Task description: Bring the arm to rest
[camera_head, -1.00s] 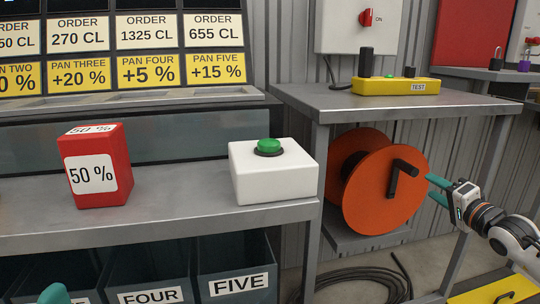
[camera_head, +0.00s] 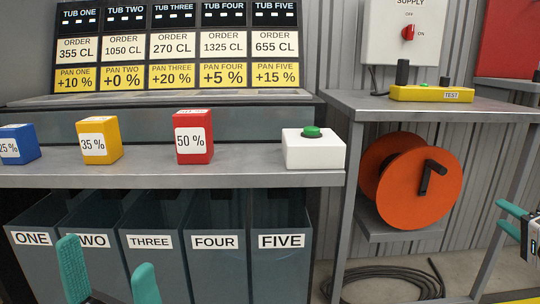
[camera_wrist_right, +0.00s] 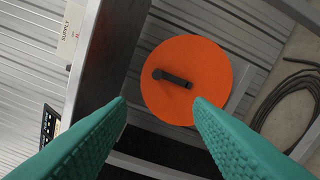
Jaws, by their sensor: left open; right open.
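My left gripper (camera_head: 108,270) has two teal fingers spread apart and empty, low in the head view in front of the tubs. My right gripper (camera_head: 509,218) shows at the right edge of the head view, partly cut off. In the right wrist view its teal fingers (camera_wrist_right: 160,106) are apart with nothing between them. The orange cable reel (camera_head: 400,195) with a black crank handle stands left of it, apart from the fingers. The reel (camera_wrist_right: 205,95) also shows beyond the fingertips in the right wrist view.
A grey bench carries blue (camera_head: 18,145), yellow (camera_head: 97,155) and red (camera_head: 194,150) blocks and a white box (camera_head: 310,152) with a green button. Tubs stand below. A side table (camera_head: 380,105) holds a yellow test unit (camera_head: 425,94). Black cable (camera_head: 375,280) lies coiled on the floor.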

